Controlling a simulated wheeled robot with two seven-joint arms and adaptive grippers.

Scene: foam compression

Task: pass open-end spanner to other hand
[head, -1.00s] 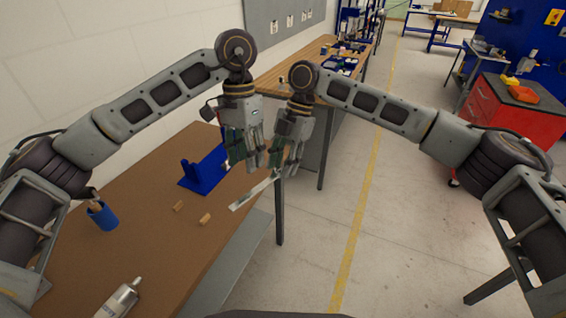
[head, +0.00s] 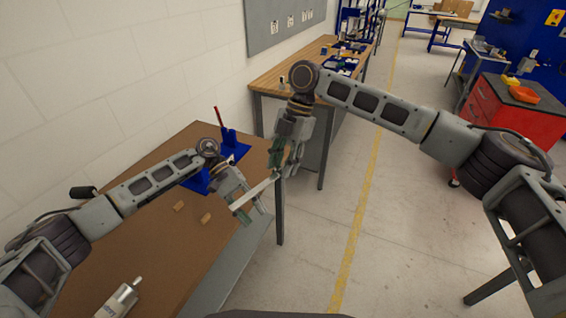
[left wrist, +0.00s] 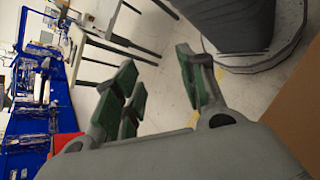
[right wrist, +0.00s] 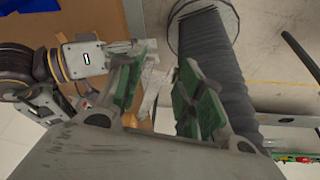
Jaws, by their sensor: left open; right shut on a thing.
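The open-end spanner (head: 258,191) is a long, flat, light metal piece in the head view. My right gripper (head: 284,168) is shut on its upper right end. The spanner slants down to the left, over the bench's right edge. It also shows between the right fingers in the right wrist view (right wrist: 151,84). My left gripper (head: 254,209) is open at the spanner's lower left end. Whether its fingers touch the spanner is unclear. In the left wrist view, the left fingers (left wrist: 162,92) stand apart with no spanner visible between them.
The brown bench (head: 150,258) carries two small wooden blocks (head: 206,217), a white bottle (head: 119,299) and a blue stand (head: 236,148) with a red-handled item (head: 218,118). Another wooden bench (head: 268,82) stands behind. Open floor (head: 400,240) lies to the right.

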